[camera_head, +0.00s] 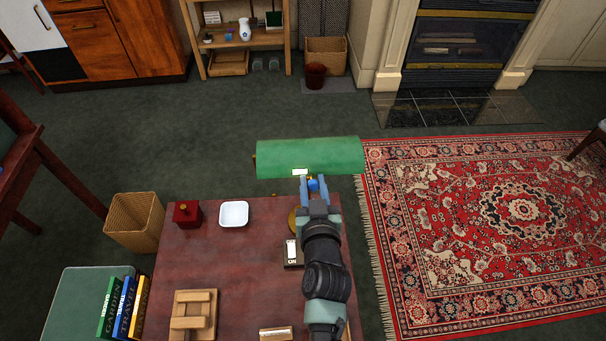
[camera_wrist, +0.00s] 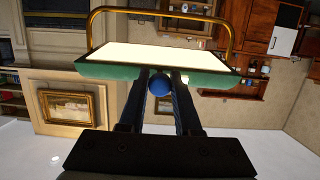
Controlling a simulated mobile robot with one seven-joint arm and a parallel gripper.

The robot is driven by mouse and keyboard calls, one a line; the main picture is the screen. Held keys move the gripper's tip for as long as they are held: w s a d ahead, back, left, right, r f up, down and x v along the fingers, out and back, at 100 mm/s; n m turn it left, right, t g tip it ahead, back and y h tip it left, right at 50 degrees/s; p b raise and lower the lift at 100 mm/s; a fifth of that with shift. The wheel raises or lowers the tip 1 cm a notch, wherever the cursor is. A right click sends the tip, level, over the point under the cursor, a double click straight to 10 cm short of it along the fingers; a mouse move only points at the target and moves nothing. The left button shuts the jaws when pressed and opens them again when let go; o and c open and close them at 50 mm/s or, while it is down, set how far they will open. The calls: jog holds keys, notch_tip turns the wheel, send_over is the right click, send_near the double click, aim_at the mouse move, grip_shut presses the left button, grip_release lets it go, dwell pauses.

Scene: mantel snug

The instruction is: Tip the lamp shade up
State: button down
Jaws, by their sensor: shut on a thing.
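The lamp's long green shade (camera_head: 310,152) lies crosswise at the far edge of the red-brown table (camera_head: 255,285). In the wrist view, the shade's green edge (camera_wrist: 105,70) and its bright, glowing inner side (camera_wrist: 150,58) show, with a brass bar (camera_wrist: 165,13) arching beyond. A blue ball-shaped knob (camera_wrist: 160,86) sits at the middle of the shade's near edge. My gripper (camera_head: 313,187) is shut on this knob, one finger on each side. The knob (camera_head: 313,184) also shows in the head view. My arm hides most of the lamp's brass base (camera_head: 292,222).
On the table are a white dish (camera_head: 234,213), a red box (camera_head: 187,214), a wooden block piece (camera_head: 193,314) and a small dark-framed card (camera_head: 292,252) close beside my arm. A wicker basket (camera_head: 134,222) and books (camera_head: 124,307) stand left. Open floor lies beyond the shade.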

aim_at(311, 162)
notch_tip(311, 162, up, 2)
jog(key=p, duration=0.2)
jog(key=g+p, duration=0.1)
jog(key=p, duration=0.2)
jog(key=shift+w+r+g, duration=0.15)
jog(key=shift+r+g, duration=0.05)
jog(key=shift+g, duration=0.1)
jog(key=shift+w+r+g+p, duration=0.2)
jog(key=shift+g+p, duration=0.4)
jog(key=shift+p, duration=0.55)
jog(key=shift+w+d+r+p, duration=0.1)
jog(key=shift+w+r+p, duration=0.25)
jog(key=shift+r, duration=0.25)
jog(key=c, duration=0.6)
grip_release()
jog(key=shift+f, duration=0.1)
jog(key=shift+s+f, duration=0.1)
jog(key=shift+s, duration=0.05)
jog(key=shift+s, duration=0.1)
